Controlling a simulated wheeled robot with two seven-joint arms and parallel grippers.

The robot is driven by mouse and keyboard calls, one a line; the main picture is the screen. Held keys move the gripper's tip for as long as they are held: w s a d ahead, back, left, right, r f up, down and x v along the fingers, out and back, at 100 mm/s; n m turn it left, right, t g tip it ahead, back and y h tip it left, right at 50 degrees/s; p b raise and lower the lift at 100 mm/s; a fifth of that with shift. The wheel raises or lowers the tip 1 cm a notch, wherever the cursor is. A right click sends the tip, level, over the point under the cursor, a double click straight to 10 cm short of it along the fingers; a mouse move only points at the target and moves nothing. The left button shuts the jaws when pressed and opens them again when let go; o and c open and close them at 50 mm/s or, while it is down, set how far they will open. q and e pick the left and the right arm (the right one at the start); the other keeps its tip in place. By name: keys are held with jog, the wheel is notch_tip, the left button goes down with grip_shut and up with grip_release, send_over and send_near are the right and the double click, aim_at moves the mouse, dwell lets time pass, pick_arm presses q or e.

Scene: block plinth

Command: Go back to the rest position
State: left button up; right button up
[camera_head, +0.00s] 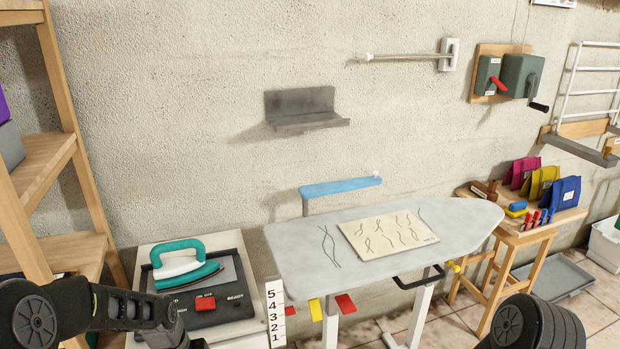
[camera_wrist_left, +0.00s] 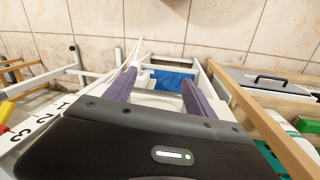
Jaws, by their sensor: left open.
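My left gripper (camera_wrist_left: 159,80) is open in the left wrist view, its two purple fingers apart with nothing between them. Behind the fingers are white frame parts and a blue item (camera_wrist_left: 172,80) low near the tiled wall. In the head view my left arm (camera_head: 95,305) comes in at the lower left, in front of the iron's stand; its gripper cannot be made out there. Only a dark rounded part of my right arm (camera_head: 535,325) shows at the lower right; the right gripper is out of view.
An ironing board (camera_head: 465,225) carries a patterned sheet (camera_head: 388,232). A teal iron (camera_head: 180,265) rests on a control stand left of it. A wooden shelf (camera_head: 45,165) stands far left. A small table (camera_head: 520,235) with coloured pouches stands right. A numbered strip (camera_head: 275,312) hangs beside the board.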

pick_arm(q)
jog(key=s+d+f+h, duration=0.1)
jog(key=s+d+f, duration=0.6)
jog(key=s+d, duration=0.2)
jog(key=s+d+f+h, duration=0.1)
jog(key=s+d+f, duration=0.7)
jog(key=s, duration=0.4)
jog(key=shift+s+d+f, duration=0.15)
jog(key=shift+d+f, duration=0.15)
jog(key=shift+d, duration=0.35)
